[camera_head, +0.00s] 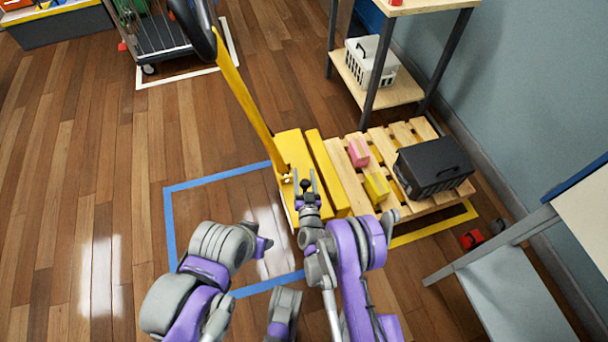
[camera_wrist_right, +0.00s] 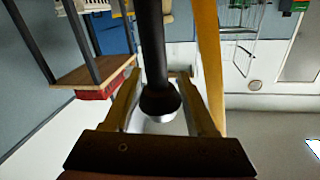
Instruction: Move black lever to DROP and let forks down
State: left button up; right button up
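The yellow pallet jack (camera_head: 297,152) stands with its forks toward the wooden pallet (camera_head: 405,137) and its long handle (camera_head: 240,95) leaning up and left. The black lever (camera_head: 305,184) is a short stem with a ball knob at the jack's base; it also shows in the right wrist view (camera_wrist_right: 153,45), where its knob (camera_wrist_right: 160,101) sits between the fingers. My right gripper (camera_head: 306,180) is open around the knob, with a finger on each side; contact is unclear. My left arm is folded at lower left, and its fingers are not clearly visible. Fork height is hidden by the pallet.
A shelf with a white basket (camera_head: 371,64) stands behind. A grey table (camera_head: 510,290) is at right. Blue floor tape (camera_head: 168,220) surrounds free floor at left.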

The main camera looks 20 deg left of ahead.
grip_shut()
dwell(1.1)
